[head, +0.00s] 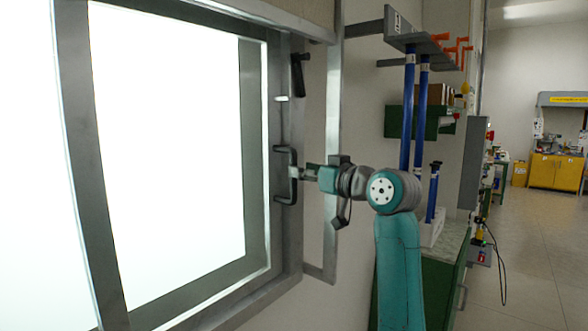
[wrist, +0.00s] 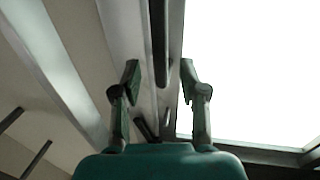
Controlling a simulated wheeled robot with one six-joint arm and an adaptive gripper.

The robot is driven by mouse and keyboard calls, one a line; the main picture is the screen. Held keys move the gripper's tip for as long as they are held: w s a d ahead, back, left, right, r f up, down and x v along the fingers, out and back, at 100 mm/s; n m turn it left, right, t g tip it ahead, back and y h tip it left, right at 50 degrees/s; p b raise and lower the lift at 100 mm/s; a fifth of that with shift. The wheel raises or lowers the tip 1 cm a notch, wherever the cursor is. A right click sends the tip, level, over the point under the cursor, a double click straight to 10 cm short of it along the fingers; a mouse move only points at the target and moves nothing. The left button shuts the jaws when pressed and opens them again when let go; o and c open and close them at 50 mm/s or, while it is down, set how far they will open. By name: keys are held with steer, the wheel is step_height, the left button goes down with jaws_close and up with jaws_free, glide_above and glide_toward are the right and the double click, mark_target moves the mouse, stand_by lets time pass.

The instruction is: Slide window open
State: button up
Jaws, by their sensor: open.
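The window (head: 185,150) has a grey metal frame and a bright white pane, filling the left of the head view. A black upright bar handle (head: 278,176) is fixed on the sash's right side. My gripper (head: 298,172) is at the handle, level with its middle. In the wrist view my gripper (wrist: 159,78) has its two green fingers spread wide apart.
A black latch-like piece (head: 298,75) sits on the frame above the handle. To the right, a wall rack (head: 425,40) holds blue rods (head: 408,110) near my arm. A green cabinet (head: 445,285) with a worktop stands below. Open floor (head: 540,250) lies farther right.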

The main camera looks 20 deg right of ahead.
steer(key=shift+x, duration=2.15)
jaws_close()
